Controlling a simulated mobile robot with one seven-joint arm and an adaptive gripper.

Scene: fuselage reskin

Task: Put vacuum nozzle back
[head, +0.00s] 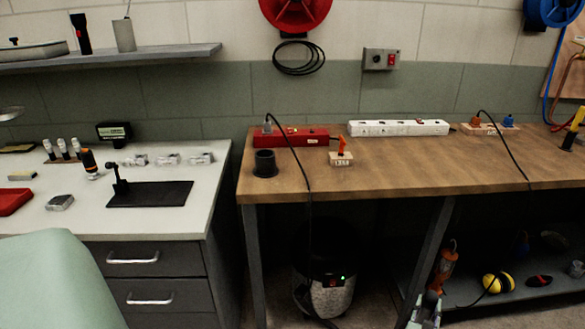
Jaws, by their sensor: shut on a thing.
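The black and grey vacuum (325,287) stands on the floor under the wooden bench, with a small green light on it. A dark hose or cable lies at its foot and runs to the bottom edge. A short, open black cylinder (265,163) stands upright near the bench's left front corner; I cannot tell whether it is the nozzle's holder. I cannot make out the vacuum nozzle. I cannot make out my gripper in this view either.
The wooden bench (400,172) has a broad clear middle. Power strips (398,128) line its back, and black cords hang over its front. A pale green curved surface (45,285) fills the lower left. A grey-green and black thing (425,310) at the bottom edge is unclear.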

